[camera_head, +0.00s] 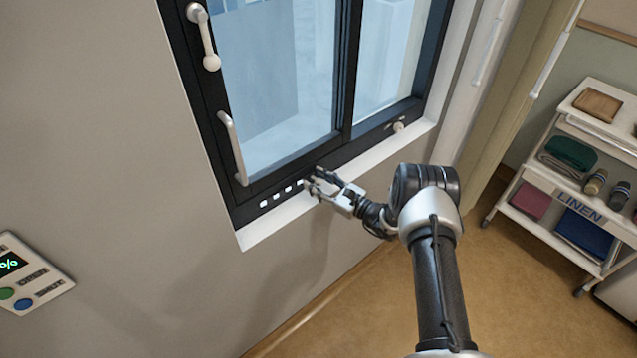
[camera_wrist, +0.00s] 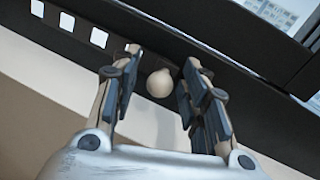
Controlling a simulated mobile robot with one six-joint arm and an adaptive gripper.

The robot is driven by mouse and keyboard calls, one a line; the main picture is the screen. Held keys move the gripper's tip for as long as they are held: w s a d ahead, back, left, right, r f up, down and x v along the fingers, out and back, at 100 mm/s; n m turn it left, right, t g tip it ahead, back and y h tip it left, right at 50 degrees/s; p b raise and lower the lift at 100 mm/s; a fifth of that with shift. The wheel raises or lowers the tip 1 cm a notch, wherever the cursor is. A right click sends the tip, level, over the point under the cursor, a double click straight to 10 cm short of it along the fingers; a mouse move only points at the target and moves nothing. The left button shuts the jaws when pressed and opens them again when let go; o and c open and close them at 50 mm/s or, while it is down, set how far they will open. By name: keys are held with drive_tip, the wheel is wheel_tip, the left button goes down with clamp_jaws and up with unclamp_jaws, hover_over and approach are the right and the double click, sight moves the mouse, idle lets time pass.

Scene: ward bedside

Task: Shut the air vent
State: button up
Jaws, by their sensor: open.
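The air vent is a row of small bright slots (camera_head: 282,193) in the dark lower window frame; the slots (camera_wrist: 67,21) also show at upper left in the wrist view. A round cream knob (camera_wrist: 160,83) sits on the dark frame beside the slots. My gripper (camera_head: 312,184) is at the lower frame, by the right end of the slots, and hides that spot in the head view. In the wrist view my open gripper (camera_wrist: 163,68) has one finger on each side of the knob, with gaps showing. I cannot tell how deep the knob sits between them.
Another small knob (camera_head: 398,127) is farther right on the frame. Window handles (camera_head: 232,148) and (camera_head: 205,40) are at left. A white sill (camera_head: 272,222) runs below. A linen cart (camera_head: 560,195) stands right; a wall panel (camera_head: 30,277) is lower left.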

drive_tip(key=shift+c, duration=0.5)
clamp_jaws()
drive_tip(key=shift+r, duration=0.1)
